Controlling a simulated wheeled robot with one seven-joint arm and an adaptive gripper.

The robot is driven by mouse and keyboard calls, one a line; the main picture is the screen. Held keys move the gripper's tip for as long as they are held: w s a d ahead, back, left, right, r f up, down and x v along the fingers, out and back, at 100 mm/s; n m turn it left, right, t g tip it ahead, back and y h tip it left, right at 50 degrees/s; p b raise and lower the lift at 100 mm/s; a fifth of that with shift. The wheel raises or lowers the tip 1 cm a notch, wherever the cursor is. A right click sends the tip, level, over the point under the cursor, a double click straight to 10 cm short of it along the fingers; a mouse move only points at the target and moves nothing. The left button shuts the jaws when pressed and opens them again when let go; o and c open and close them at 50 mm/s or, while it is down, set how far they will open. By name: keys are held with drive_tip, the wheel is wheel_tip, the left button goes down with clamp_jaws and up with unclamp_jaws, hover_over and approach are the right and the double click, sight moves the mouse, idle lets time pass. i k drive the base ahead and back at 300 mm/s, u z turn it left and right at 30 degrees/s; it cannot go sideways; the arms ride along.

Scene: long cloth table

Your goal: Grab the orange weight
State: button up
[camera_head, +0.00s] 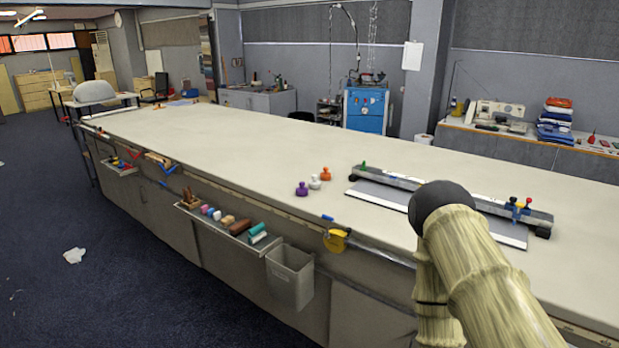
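The orange weight (326,174) is a small knobbed piece standing upright on the long cloth table (230,140), near its front edge, just right of the picture's middle. A white weight (314,182) stands close in front of it to the left, and a purple weight (301,189) stands further front and left. The three stand in a short slanted row. My arm (480,260) rises at the lower right, with a dark rounded joint at its top. My gripper does not show, and nothing touches the orange weight.
A long dark rail device (400,180) with a grey plate lies to the right of the weights. A tool tray (230,232), a grey bin (290,277) and a yellow tape (336,240) hang on the table's front side. The tabletop left of and behind the weights is clear.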

sight(325, 176)
drive_tip(key=u, duration=0.8)
drive_tip(key=i, duration=0.8)
drive_tip(key=u, duration=0.8)
drive_tip(key=i, duration=1.05)
drive_tip(key=z, duration=0.85)
drive_tip(key=i, duration=0.8)
drive_tip(key=z, duration=0.9)
